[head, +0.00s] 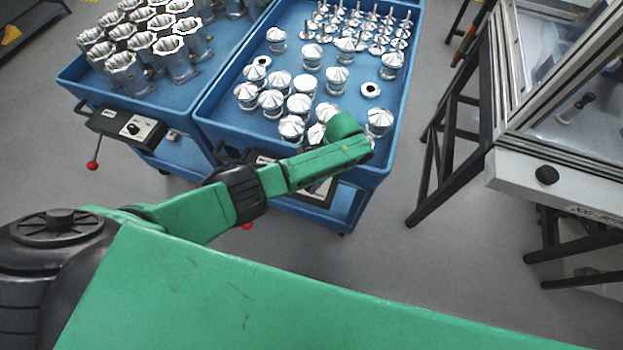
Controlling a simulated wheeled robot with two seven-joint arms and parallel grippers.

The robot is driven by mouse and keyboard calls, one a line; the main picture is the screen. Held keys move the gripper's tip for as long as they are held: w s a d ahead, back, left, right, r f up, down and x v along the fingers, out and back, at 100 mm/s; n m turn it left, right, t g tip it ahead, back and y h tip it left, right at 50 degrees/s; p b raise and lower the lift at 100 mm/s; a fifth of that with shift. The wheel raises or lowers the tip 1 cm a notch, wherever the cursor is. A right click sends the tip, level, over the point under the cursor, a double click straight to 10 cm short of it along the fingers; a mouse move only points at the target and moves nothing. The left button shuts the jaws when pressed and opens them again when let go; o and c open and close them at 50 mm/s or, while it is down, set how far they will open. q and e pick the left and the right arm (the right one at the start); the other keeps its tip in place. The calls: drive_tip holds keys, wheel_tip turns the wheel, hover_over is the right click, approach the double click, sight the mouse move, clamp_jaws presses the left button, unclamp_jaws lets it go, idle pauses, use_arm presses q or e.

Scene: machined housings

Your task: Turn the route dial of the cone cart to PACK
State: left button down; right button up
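The cone cart (401,100) is the right-hand blue cart, carrying shiny metal cones. A dark control box (321,191) with a pale panel is on its near side. My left arm crosses in front of this box and hides most of it, so its route dial and setting cannot be seen. A red ball (247,226) shows just below the arm, by the box. The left arm reaches in from the left and ends over the cart's near edge. Its gripper cannot be made out, and my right gripper is not in view.
Another blue cart at the left holds fluted metal housings (127,73). Its box (124,126) has a dial and a red-ball lever (93,165). A framed, glazed bench (545,165) with a black knob stands at the right. Grey floor is clear between it and the cone cart.

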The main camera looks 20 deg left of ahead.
use_arm(q)
drive_tip(key=shift+c, duration=2.1)
unclamp_jaws()
drive_tip(key=v, duration=0.6)
drive_tip(key=shift+w+d+r+b, duration=0.25)
drive_tip(key=shift+r+b, duration=0.05)
drive_tip(key=p+v, duration=0.2)
drive_tip(key=v, duration=0.5)
drive_tip(key=shift+r, duration=0.35)
